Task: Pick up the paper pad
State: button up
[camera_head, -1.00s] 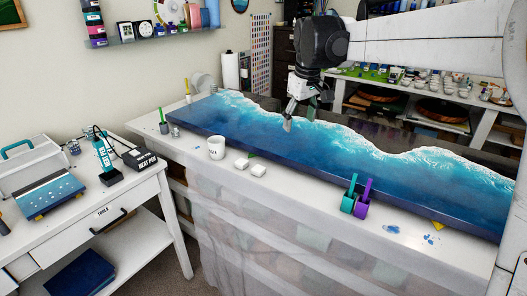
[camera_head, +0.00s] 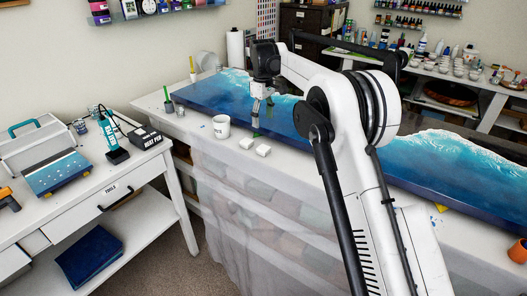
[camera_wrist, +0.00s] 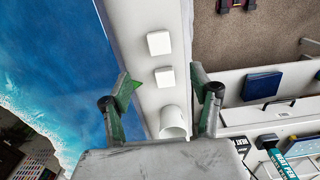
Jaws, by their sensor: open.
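The thing most like a paper pad is a flat dark blue rectangle (camera_head: 90,256) on the lower shelf of the left desk; I cannot tell for certain that it is the pad. It also shows in the wrist view (camera_wrist: 261,86), right of the jaws. My gripper (camera_head: 257,108) is open and empty, high above the front edge of the wave-painted board. In the wrist view my gripper (camera_wrist: 163,80) points down over the white table's edge, its fingers apart, with two small white blocks (camera_wrist: 158,43) between and beyond them. The gripper is well away from the blue rectangle.
A white mug (camera_head: 221,126) stands near the blocks. The blue wave board (camera_head: 287,118) covers most of the long table. The desk drawer (camera_head: 105,200) and desktop overhang the blue rectangle. Carpet (camera_head: 207,262) lies open between desk and table.

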aim_at(263, 148)
notch_tip(263, 148, down, 14)
jog(key=shift+d+r+p, duration=0.1)
jog(key=shift+r+p, duration=0.05)
jog(key=shift+p, duration=0.3)
jog(key=c, duration=0.8)
